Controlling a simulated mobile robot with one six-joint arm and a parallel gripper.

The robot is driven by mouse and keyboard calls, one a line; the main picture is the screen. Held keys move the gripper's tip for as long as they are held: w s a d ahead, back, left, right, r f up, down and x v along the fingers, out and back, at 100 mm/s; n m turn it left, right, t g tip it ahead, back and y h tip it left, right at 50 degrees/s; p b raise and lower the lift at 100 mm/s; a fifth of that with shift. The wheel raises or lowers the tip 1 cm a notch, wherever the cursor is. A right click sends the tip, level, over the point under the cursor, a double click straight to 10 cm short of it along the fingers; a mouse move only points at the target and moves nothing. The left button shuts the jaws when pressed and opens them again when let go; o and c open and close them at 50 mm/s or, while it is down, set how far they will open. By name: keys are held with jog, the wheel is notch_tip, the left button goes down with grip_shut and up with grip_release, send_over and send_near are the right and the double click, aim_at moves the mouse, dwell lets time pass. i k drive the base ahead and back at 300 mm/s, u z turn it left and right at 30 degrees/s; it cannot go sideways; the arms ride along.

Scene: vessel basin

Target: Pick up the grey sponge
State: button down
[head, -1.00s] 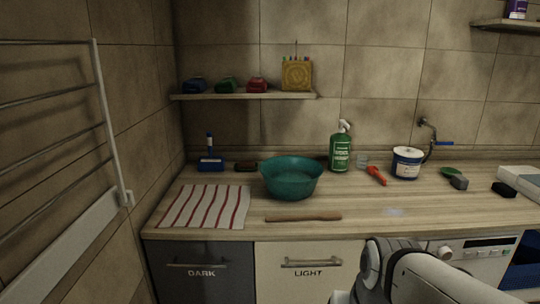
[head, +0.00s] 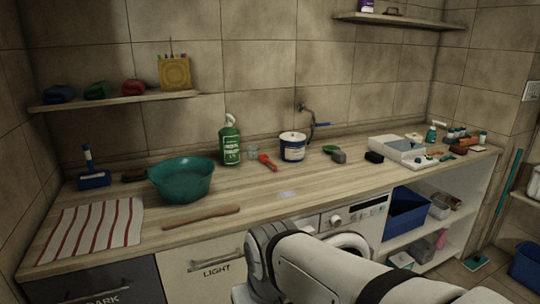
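A small grey block (head: 339,156), which looks like the grey sponge, lies on the wooden counter (head: 300,188) in the head view. It is right of the white and blue tub, beside a small green item (head: 330,149). A black block (head: 374,157) lies a little to its right. My white arm crosses the bottom of the view in front of the counter. My gripper is out of the picture, so its state is hidden.
A teal basin (head: 181,180), green spray bottle (head: 229,140), red tool (head: 267,162) and white and blue tub (head: 292,147) stand left of the grey block. A white tray (head: 397,149) is to the right. The counter before the grey block is mostly clear.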

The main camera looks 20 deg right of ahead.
aim_at(339, 156)
jog(key=k, duration=1.3)
jog(key=z, duration=0.7)
jog(key=i, duration=0.9)
jog(key=z, duration=1)
jog(key=i, duration=1.35)
jog(key=u, duration=0.55)
jog(key=i, duration=1.15)
jog(key=u, duration=0.75)
jog(key=k, duration=0.85)
